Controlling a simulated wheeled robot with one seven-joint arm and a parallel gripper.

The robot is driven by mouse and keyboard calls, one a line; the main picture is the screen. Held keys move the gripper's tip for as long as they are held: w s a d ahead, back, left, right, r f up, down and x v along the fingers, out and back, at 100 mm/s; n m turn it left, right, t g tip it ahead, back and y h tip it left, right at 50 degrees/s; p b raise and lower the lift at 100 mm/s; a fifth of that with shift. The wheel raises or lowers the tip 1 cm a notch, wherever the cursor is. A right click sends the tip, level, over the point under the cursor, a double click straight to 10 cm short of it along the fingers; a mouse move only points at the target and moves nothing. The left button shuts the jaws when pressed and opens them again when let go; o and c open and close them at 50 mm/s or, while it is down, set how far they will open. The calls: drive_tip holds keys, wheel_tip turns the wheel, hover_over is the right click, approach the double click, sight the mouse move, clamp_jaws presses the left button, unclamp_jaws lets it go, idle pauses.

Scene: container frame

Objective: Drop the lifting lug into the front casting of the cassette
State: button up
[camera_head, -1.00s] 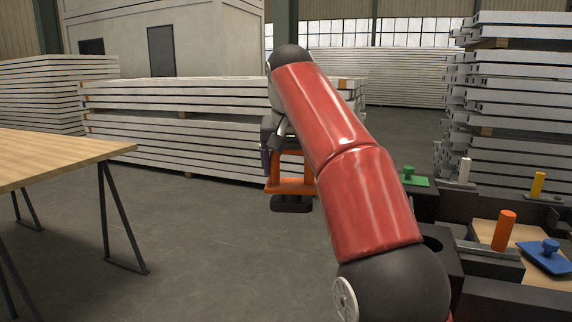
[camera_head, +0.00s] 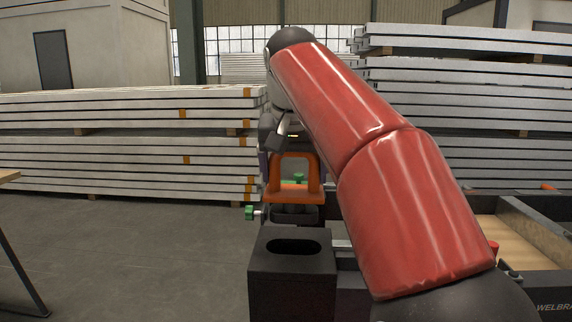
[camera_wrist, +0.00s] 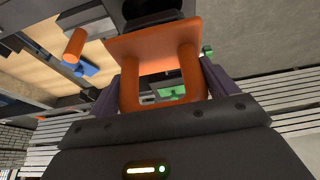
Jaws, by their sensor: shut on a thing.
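My gripper (camera_head: 290,160) is shut on the lifting lug (camera_head: 296,192), an orange loop with a flat orange plate and a dark foot below. In the wrist view the orange loop (camera_wrist: 130,88) stands between my purple-grey fingers, and the lug's dark foot (camera_wrist: 152,18) shows at the top. The front casting (camera_head: 291,285) is a black block with an oval slot in its top, in the head view. The lug shows upright, just above and behind the slot in the picture; the slot is empty. How far apart they are is hard to tell.
A green-tipped part (camera_head: 250,212) sticks out left behind the casting. A green piece (camera_wrist: 172,93) shows through the loop. A wood-floored tray (camera_head: 508,236) lies at right, partly hidden by my arm.

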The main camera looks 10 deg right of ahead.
sight(294, 191)
drive_tip(key=shift+f+b, duration=1.7)
drive_tip(key=shift+f, duration=0.95)
drive_tip(key=shift+s+f+b, duration=0.1)
drive_tip(key=shift+f+b, duration=1.85)
drive_tip(key=shift+f, duration=0.85)
idle(1.2)
